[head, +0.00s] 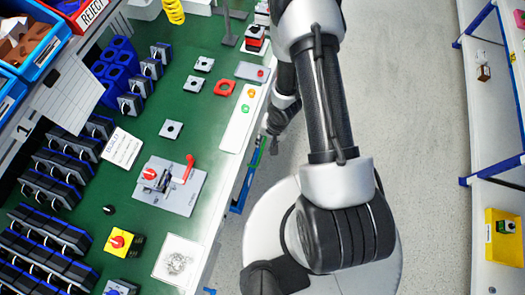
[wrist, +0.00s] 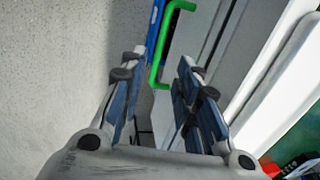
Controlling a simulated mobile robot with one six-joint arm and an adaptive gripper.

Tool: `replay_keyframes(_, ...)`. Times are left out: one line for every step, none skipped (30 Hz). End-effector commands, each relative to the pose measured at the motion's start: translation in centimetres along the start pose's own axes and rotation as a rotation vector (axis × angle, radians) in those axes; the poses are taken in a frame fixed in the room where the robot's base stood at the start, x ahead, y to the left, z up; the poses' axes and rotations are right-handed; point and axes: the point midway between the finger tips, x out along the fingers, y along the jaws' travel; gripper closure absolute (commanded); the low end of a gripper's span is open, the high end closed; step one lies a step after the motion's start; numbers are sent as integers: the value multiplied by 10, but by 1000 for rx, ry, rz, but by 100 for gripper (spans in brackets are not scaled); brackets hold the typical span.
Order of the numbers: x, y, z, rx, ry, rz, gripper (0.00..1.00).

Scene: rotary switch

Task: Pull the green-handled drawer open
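The green handle (wrist: 162,48) is a U-shaped bar in the wrist view, on the side of the bench. Its lower end lies in the gap between my fingertips, and its upper end reaches beyond them. In the head view a small part of the green handle (head: 256,156) shows at the bench edge, near my gripper (head: 268,142). In the wrist view my gripper (wrist: 163,58) is open, with a finger on each side of the handle's lower part and no clear contact. The drawer's front is mostly hidden in both views.
The green-topped bench (head: 190,100) holds switch parts, a fixture with a red lever (head: 189,167) and a yellow-based switch (head: 121,241). A shelf rack (head: 497,160) stands right, with bare floor (head: 410,130) between.

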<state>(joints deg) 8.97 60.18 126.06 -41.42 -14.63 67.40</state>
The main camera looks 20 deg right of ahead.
Motion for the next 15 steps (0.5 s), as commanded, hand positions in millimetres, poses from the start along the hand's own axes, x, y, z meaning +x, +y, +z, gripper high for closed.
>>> replay_keyframes(17, 1, 1, 0, -2, 1, 70)
replay_keyframes(23, 1, 1, 0, -2, 1, 70)
replay_keyframes(31, 1, 1, -2, -1, 1, 70)
replay_keyframes(37, 1, 1, -2, -2, 1, 70)
replay_keyframes(43, 1, 1, -1, -2, 2, 70)
replay_keyframes(50, 1, 1, 0, -1, 1, 70)
replay_keyframes(54, 1, 0, 0, -1, 1, 70)
replay_keyframes(59, 1, 1, -1, -1, 1, 70)
replay_keyframes(64, 1, 0, 0, -1, 1, 70)
replay_keyframes(67, 1, 0, 0, -1, 1, 70)
replay_keyframes(70, 0, 0, 0, -1, 1, 70)
replay_keyframes(74, 0, 0, 0, -1, 1, 70)
replay_keyframes(76, 0, 0, 0, 0, 1, 70)
replay_keyframes(78, 0, 0, -1, 0, 1, 70)
replay_keyframes(79, 0, 0, -1, 0, 1, 70)
